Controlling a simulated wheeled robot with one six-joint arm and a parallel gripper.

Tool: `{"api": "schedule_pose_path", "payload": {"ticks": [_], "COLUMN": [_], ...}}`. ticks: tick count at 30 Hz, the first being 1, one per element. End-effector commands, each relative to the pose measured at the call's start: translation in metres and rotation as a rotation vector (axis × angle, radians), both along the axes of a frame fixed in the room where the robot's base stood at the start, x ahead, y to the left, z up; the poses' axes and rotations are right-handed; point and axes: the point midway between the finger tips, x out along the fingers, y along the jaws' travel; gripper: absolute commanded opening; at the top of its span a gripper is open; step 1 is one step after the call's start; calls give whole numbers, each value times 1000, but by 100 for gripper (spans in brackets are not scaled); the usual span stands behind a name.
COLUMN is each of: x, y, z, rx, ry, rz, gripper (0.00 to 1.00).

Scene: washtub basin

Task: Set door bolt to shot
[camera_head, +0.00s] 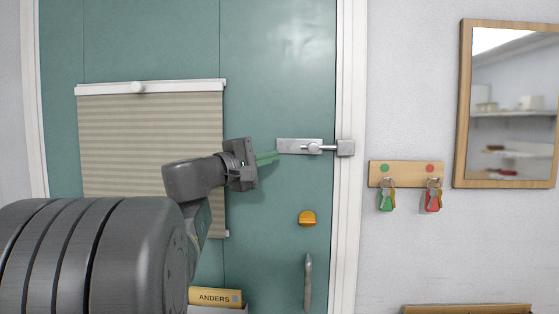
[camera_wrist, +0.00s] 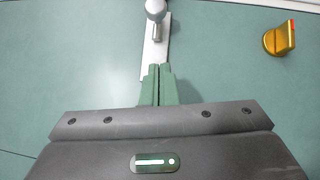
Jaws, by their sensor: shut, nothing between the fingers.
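The door bolt (camera_head: 293,146) is a silver metal plate on the green door, with a round knob (camera_head: 313,148) near its right end. Its rod (camera_head: 329,149) spans the gap to the metal keeper (camera_head: 346,148) on the white door frame and reaches it. My gripper (camera_head: 275,156) is shut and empty, its green fingers just left of and slightly below the plate's left end. In the wrist view the fingertips (camera_wrist: 161,70) are close to the near end of the bolt plate (camera_wrist: 154,60); whether they touch cannot be told. The knob (camera_wrist: 156,10) is farther ahead, cut by the top edge.
An orange-yellow turn knob (camera_head: 307,218) and a grey door handle (camera_head: 308,282) are below the bolt. A pleated blind (camera_head: 150,150) hangs behind my arm. A wooden key rack (camera_head: 407,168) and a mirror (camera_head: 465,105) are on the right wall. The door above the bolt is clear.

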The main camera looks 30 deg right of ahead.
Motion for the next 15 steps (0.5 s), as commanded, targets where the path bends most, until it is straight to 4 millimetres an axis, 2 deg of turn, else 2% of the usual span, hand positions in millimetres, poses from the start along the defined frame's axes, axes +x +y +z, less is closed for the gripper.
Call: {"api": "schedule_pose_path", "payload": {"ticks": [6,10,15], "x": [-12,-18,-21], "y": [40,57,68], "z": [-5,-7,-8], "rx": [0,0,0], "ry": [-1,-3,0], "rz": [3,2,0], "gripper": [0,0,0]}}
